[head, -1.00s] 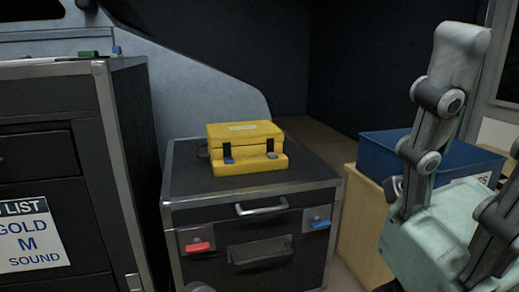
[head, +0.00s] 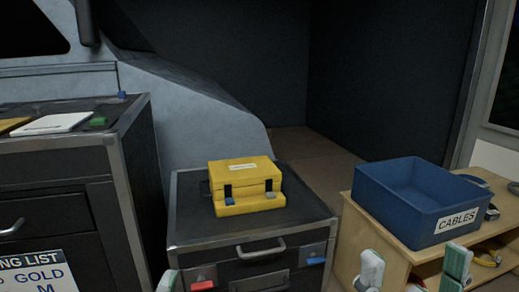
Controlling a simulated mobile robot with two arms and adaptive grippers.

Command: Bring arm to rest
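My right gripper (head: 413,268) shows only by its two pale green-grey fingertips at the bottom right of the head view. The tips stand well apart with nothing seen between them, in front of the wooden shelf unit. Most of the hand and arm is below the frame. A single pale tip at the bottom edge, left of centre, seems to be part of my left gripper (head: 168,281). The rest of it is out of view, so its opening cannot be seen.
A yellow case (head: 243,187) sits on a black metal-edged flight case (head: 190,224). A blue CABLES bin (head: 398,209) stands on a wooden shelf unit (head: 352,221) at right. A taller black cabinet (head: 130,170) stands at left. Floor shows behind the flight case.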

